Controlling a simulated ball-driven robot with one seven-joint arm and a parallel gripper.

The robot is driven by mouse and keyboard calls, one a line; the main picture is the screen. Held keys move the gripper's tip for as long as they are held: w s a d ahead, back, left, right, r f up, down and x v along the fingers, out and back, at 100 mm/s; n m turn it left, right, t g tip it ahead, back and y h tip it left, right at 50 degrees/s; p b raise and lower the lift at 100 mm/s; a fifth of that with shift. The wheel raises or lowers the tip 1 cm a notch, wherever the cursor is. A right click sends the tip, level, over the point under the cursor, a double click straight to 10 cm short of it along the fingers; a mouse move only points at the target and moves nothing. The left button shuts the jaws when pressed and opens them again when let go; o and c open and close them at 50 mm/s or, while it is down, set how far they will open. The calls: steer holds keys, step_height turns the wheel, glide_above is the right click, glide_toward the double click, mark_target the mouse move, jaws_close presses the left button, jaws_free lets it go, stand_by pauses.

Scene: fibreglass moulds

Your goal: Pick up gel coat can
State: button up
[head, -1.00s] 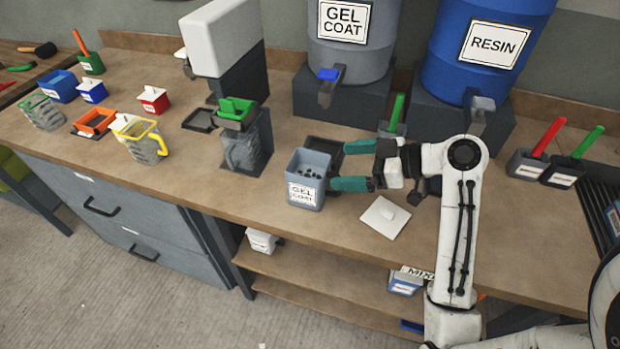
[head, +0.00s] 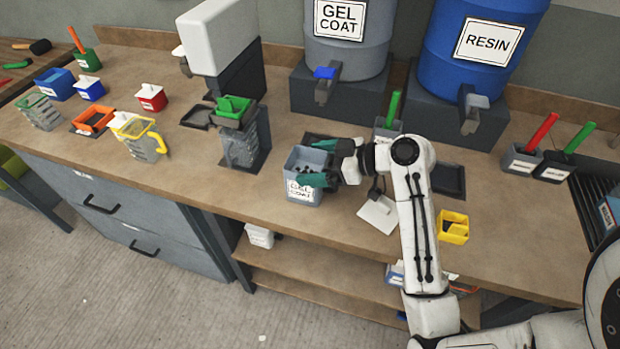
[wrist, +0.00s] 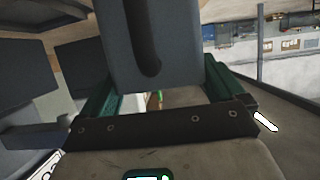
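The gel coat can (head: 303,192) is a grey open-topped square container with a white GEL COAT label. It stands upright on the bench near the front edge, left of my arm. My gripper (head: 312,163) has its green fingers on either side of the can, one behind it and one across its front. The fingers look spread; contact is unclear. In the wrist view the can (wrist: 152,45) is a dark grey body with a long dark handle-like strip, between the fingers of my gripper (wrist: 160,88). The rear finger is partly hidden in the head view.
A white square lid-like piece (head: 378,214) lies right of the can. A yellow container (head: 453,227) stands right of my arm. A gel coat drum (head: 346,45) and a resin drum (head: 485,45) stand behind. A dark dispenser with a green-topped cup (head: 238,115) is close left.

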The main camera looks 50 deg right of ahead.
steer(key=c, duration=1.5)
steer(key=shift+r, duration=0.1)
steer(key=shift+c, duration=0.4)
steer(key=shift+r, duration=0.1)
